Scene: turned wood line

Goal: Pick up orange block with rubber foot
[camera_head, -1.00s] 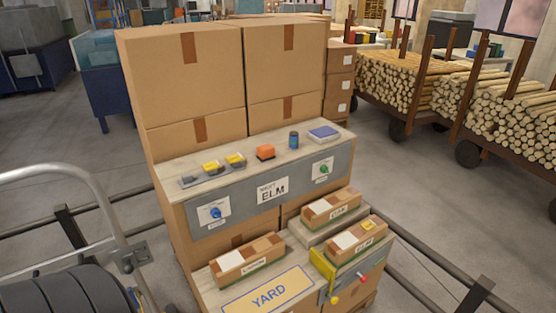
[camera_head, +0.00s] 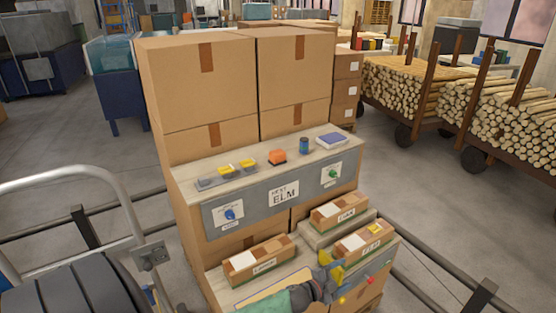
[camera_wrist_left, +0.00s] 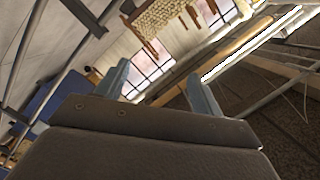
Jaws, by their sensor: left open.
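The orange block (camera_head: 277,157) sits on the pale upper shelf (camera_head: 240,182) in the head view, between the yellow pieces and a blue can. Whether it has a rubber foot is too small to tell. My right gripper is not in view.
Yellow pieces (camera_head: 227,171) lie on a grey tray left of the block. A blue can (camera_head: 304,145) and a blue-topped box (camera_head: 332,140) stand to its right. Tall cartons (camera_head: 206,85) rise behind. Labelled wooden boxes (camera_head: 259,259) sit on the lower level.

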